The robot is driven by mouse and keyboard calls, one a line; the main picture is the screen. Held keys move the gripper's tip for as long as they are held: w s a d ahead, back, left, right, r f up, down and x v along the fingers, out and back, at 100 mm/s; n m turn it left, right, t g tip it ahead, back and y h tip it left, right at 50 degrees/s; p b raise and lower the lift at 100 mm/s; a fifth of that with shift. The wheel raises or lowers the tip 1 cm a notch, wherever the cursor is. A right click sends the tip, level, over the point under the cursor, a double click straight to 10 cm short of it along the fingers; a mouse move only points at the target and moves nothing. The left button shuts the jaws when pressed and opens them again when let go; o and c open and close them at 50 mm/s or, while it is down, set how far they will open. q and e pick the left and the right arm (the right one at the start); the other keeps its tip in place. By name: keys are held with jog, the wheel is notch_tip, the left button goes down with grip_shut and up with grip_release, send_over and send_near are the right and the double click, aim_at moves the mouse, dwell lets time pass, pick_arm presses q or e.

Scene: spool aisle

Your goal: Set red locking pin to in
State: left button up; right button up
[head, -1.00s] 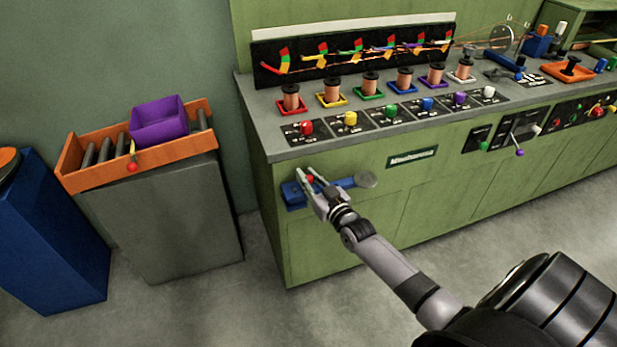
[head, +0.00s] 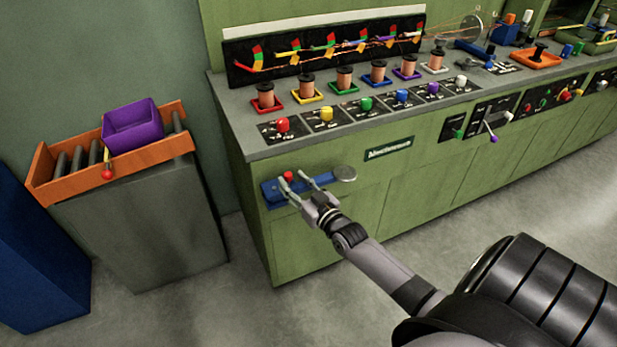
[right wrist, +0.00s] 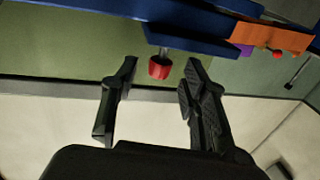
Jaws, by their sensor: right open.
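The red locking pin (head: 288,176) has a red knob and sits on a blue bracket (head: 271,190) on the front of the green cabinet. In the right wrist view, the red knob (right wrist: 160,68) stands off the blue bracket (right wrist: 200,38) on a short grey shaft. In the right wrist view, the knob lies between the lines of the two fingers (right wrist: 161,85), nearer the left one, and appears untouched. My left gripper is not in view.
Above, the countertop (head: 262,149) holds coloured knobs and several copper spools. An orange roller tray (head: 50,188) with a purple bin (head: 132,128) stands at left. Floor in front is clear.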

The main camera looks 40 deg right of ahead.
jog(key=s, duration=0.8)
jog(key=shift+s+a, duration=0.15)
jog(key=shift+s, duration=0.15)
jog(key=s+a+f+g+p, duration=0.15)
jog(key=s+f+g, duration=0.35)
jog(key=f, duration=0.9)
jog(key=s+a+f+g+p, duration=0.1)
jog(key=s+a+f+g, duration=0.2)
jog(key=s+f, duration=0.8)
jog(key=s+a+f+n+g, duration=0.1)
jog(key=s+a+f+g, duration=0.3)
jog(key=s+f, duration=0.5)
jog(key=s+a+f+n+g+p, duration=0.1)
jog(key=s+a+f+g, duration=0.4)
jog(key=s+f, duration=0.4)
jog(key=s, duration=0.7)
jog(key=shift+f+n+y, duration=0.3)
jog(key=shift+n, duration=0.1)
